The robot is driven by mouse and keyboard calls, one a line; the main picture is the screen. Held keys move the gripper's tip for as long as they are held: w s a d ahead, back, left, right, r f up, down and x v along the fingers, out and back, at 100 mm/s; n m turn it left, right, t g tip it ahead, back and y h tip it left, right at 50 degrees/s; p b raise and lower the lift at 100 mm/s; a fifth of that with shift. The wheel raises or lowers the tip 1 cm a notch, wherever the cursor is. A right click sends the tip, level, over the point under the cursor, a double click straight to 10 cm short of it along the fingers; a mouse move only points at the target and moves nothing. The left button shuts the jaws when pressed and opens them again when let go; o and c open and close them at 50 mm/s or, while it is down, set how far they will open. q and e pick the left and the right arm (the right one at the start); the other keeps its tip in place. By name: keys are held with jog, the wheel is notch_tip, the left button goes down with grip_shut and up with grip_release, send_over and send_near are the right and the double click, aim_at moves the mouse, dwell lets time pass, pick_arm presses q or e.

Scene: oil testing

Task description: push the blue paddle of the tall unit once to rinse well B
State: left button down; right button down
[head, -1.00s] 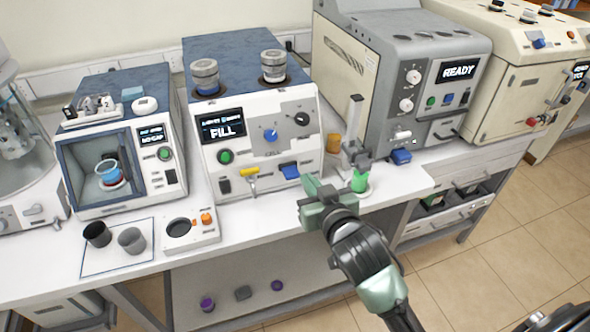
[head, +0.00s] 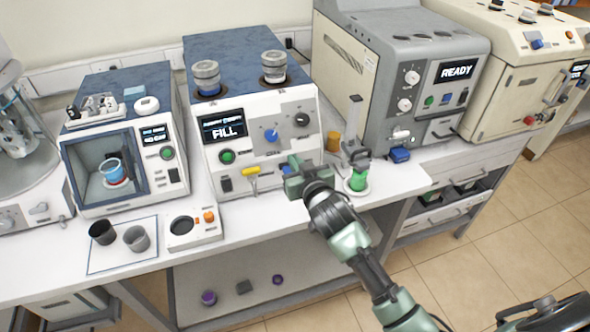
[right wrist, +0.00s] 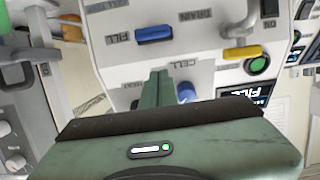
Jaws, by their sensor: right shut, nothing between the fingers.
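The white unit with a blue top (head: 235,165) has two jars on top and a display reading FILL. Its blue paddle (right wrist: 155,34), by a FILL label, shows clearly in the right wrist view. In the head view it is mostly hidden behind my right gripper (head: 293,177). The yellow paddle (head: 251,171) sits to its left, by a DRAIN label. The blue CELL knob (head: 271,135) is above. My right gripper is shut and empty at the front panel. Its green fingers (right wrist: 156,74) point at the panel, close to the paddle; contact cannot be told. My left gripper is not in view.
A small white device (head: 192,229) and two dark cups (head: 137,239) lie front left.

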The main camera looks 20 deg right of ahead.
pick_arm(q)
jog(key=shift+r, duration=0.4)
pick_arm(e)
jog(key=shift+s+f, duration=0.2)
jog(key=shift+f, duration=1.8)
